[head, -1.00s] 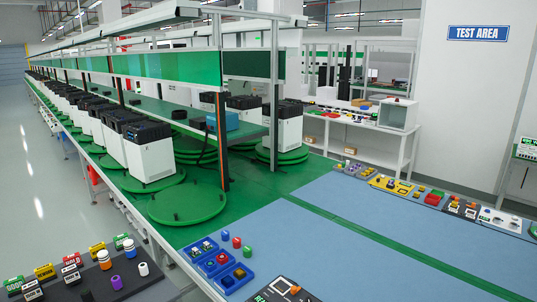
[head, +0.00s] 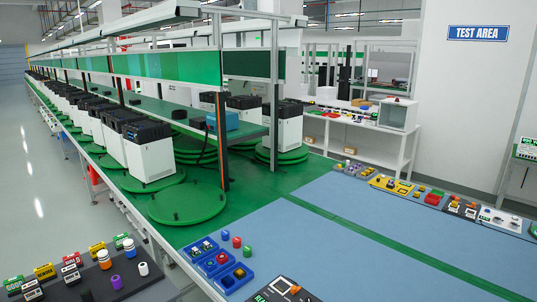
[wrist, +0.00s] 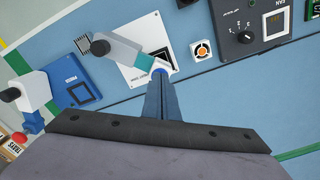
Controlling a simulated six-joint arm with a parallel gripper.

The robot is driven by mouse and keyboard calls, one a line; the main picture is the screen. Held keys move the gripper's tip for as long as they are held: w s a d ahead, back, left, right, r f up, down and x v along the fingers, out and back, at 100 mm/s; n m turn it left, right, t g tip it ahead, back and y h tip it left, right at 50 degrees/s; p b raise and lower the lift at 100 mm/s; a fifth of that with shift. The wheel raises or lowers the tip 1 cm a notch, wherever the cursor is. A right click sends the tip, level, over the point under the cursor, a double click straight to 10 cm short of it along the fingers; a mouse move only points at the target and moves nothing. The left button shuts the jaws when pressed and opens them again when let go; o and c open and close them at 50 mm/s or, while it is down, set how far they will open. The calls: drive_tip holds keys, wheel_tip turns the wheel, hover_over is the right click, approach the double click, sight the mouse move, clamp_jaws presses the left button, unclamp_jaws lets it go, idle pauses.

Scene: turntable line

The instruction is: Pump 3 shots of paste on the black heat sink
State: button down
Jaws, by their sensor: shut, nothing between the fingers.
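In the wrist view, a pump-like device with a grey and teal arm (wrist: 128,54) and a black round knob stands over a white plate (wrist: 148,32) with a label too small to read. A small black finned square (wrist: 84,43), which looks like the black heat sink, lies at the left of that plate, beside the knob. My gripper (wrist: 161,74) is shut and empty. Its blue-grey fingers reach to the near right end of the device; I cannot tell whether they touch it. Any paste on the heat sink is too small to make out. My gripper does not show in the head view.
A blue press-like device (wrist: 68,90) with a black knob stands to the left. A dark dial panel (wrist: 250,35) and an orange-marked button box (wrist: 201,50) are to the right. A turntable line (head: 187,203) runs along the left in the head view.

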drive_tip(key=shift+r, duration=0.15)
drive_tip(key=shift+r+p, duration=1.6)
drive_tip(key=shift+r, duration=0.35)
